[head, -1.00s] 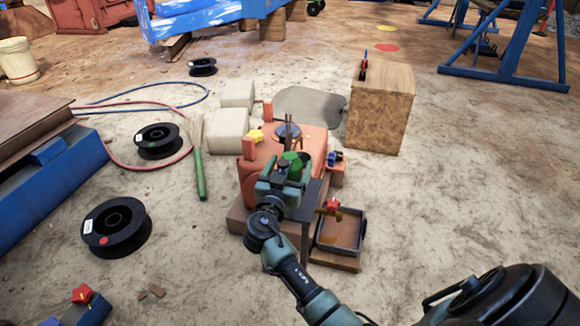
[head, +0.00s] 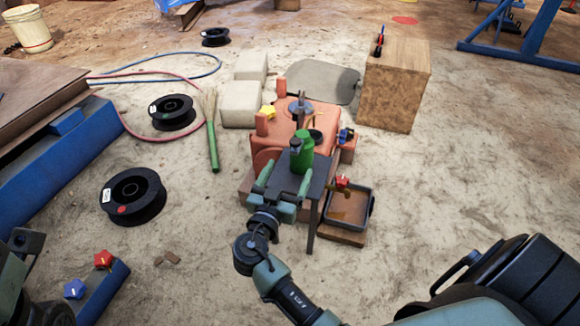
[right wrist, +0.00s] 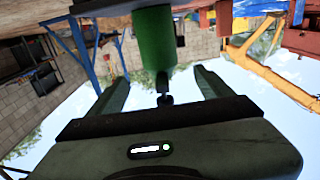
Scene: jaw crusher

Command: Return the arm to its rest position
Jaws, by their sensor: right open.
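My right arm comes in from the bottom of the head view. The bottle stands on a small dark stand (head: 316,182) in front of the orange jaw crusher (head: 277,141). In the right wrist view the bottle (right wrist: 157,45) shows beyond and between the two spread fingers (right wrist: 160,85), with a gap around it. Part of my left arm shows at the lower left edge of the head view; its gripper is out of frame.
A tray of brown liquid (head: 349,207) sits right of the stand. A wooden box (head: 397,85) stands behind right. Black spools (head: 133,196), a brush (head: 212,145) and a blue holder with star knobs (head: 103,285) lie left.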

